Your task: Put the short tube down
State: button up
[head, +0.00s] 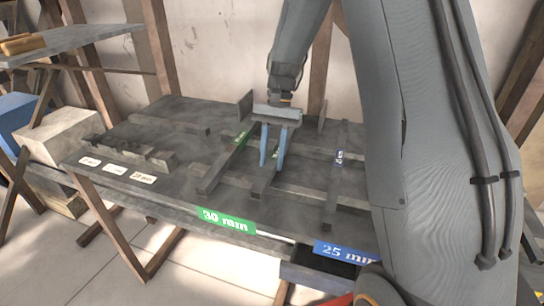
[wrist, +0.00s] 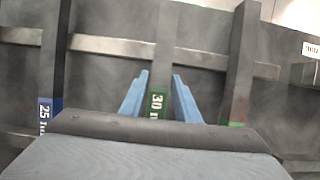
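My gripper (head: 270,165), with two blue fingers pointing down, is over the middle of the dark work table (head: 185,185). Its fingers stand on either side of a dark grey square tube, which I take as the short tube (head: 262,185).
A green-labelled tube (head: 215,174) lies to the left and a blue-labelled tube (head: 333,195) to the right, across crosswise bars. A green "30 mm" sign (head: 227,220) and a blue "25 mm" sign (head: 343,252) mark the front edge.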

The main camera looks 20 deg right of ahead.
aim_at(277, 152)
jog(key=shift+o, duration=1.2)
jog(key=b+v, duration=0.3)
jog(key=v, duration=0.9)
jog(key=shift+r, duration=0.1)
